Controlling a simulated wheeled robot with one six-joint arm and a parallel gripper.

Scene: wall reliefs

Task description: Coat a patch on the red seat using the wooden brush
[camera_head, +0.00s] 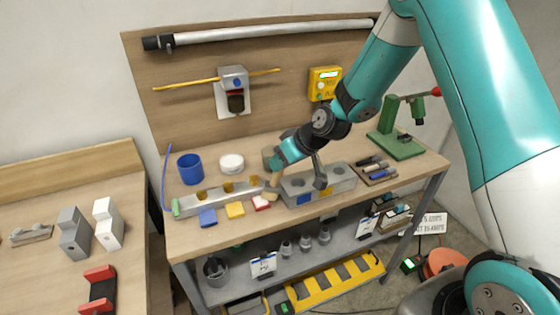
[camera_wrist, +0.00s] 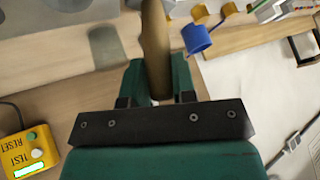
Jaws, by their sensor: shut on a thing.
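The wooden brush (camera_wrist: 156,45) is between the fingers of my gripper (camera_wrist: 158,85) in the wrist view. In the head view my gripper (camera_head: 277,164) is over the workbench and the brush (camera_head: 273,183) points down from it, its lower end near the rail's right end. A small red block (camera_head: 261,203), which I take for the red seat, lies at the bench's front, just left of and below the brush. Its top looks partly pale. I cannot tell whether the brush touches it. The bristles are not clear in either view.
A metal rail (camera_head: 220,197) with several brown spots lies behind blue (camera_head: 208,217) and yellow (camera_head: 235,210) blocks. A grey block (camera_head: 318,185) stands close right of the brush. A blue cup (camera_head: 190,168) and white round container (camera_head: 231,164) stand behind. A green press (camera_head: 396,140) is at right.

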